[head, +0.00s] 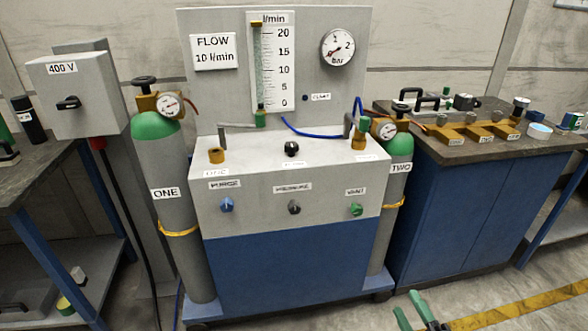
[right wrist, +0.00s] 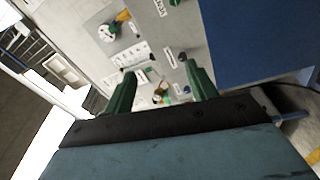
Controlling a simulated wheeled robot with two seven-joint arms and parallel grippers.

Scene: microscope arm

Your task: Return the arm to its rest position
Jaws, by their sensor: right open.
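My right gripper (head: 409,301) is at the bottom right of the head view, low in front of the gas cart (head: 290,240). Its two green fingers are apart, with nothing seen between them. In the right wrist view the fingers (right wrist: 158,76) also stand apart, pointing towards the cart's grey panel, and do not visibly touch anything. The rest of my right arm is outside the head view. My left arm and gripper are not in view.
Gas cylinders ONE (head: 163,220) and TWO (head: 392,185) flank the cart. A blue cabinet (head: 455,220) with fittings on top stands right. A dark bench (head: 35,165) and a 400 V box (head: 78,95) are left. The floor (head: 480,298) around my right gripper looks clear.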

